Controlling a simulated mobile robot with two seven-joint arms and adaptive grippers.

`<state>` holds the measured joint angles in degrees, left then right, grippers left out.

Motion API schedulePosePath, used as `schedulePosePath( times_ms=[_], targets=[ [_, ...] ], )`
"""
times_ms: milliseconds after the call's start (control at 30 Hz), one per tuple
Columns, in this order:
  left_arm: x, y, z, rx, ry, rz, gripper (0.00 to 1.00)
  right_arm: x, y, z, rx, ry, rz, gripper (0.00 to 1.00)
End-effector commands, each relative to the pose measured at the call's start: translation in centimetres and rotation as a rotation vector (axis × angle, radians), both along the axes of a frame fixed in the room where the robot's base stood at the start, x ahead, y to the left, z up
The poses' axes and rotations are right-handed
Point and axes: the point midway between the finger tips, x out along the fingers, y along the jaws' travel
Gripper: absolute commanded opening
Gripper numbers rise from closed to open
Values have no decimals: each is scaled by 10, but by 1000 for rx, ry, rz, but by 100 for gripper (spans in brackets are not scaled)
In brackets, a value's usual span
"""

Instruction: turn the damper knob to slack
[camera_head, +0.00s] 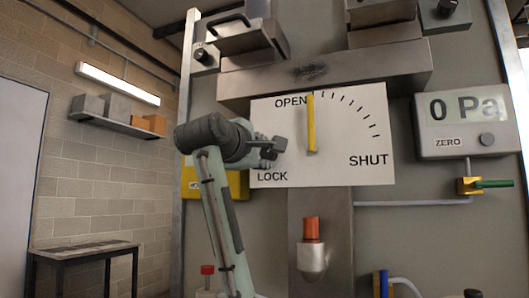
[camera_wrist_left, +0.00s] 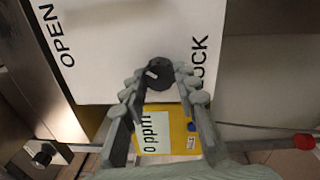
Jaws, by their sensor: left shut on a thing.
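A white plate (camera_head: 345,165) carries the words OPEN, SHUT and LOCK and a tick arc. A yellow handle (camera_head: 311,122) on it stands nearly upright, its top by OPEN. A small dark round knob (camera_wrist_left: 159,74) with a pale mark is on the plate beside LOCK. My left gripper (camera_head: 274,147) reaches the plate's left side just above LOCK. In the left wrist view, its fingers (camera_wrist_left: 160,84) are closed around the knob, one on each side. The head view largely hides the knob behind the gripper. No SLACK label is readable. My right gripper is not in view.
A yellow 0 ppm meter (camera_wrist_left: 168,132) is behind my left gripper. A 0 Pa gauge (camera_head: 467,125) is to the right, above a green-handled valve (camera_head: 492,184). An orange-capped fitting (camera_head: 312,245) is below the plate. A metal hood (camera_head: 325,75) juts out above it.

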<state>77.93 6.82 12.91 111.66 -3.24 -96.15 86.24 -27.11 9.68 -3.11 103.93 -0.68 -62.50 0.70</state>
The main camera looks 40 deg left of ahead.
Motion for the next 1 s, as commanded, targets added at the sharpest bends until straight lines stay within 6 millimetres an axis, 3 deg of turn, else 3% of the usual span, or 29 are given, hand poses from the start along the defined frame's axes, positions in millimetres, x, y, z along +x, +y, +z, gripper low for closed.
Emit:
schedulePosePath(
  times_ms=[200, 500, 1000],
  targets=[
    [0, -1, -1, -177, -38, -3, 0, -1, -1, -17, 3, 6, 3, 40],
    [0, -1, -2, -335, -73, 0, 0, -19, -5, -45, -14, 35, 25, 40],
    [0, 0, -3, -395, -87, 3, 0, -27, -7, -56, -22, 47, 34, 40]
  ],
)
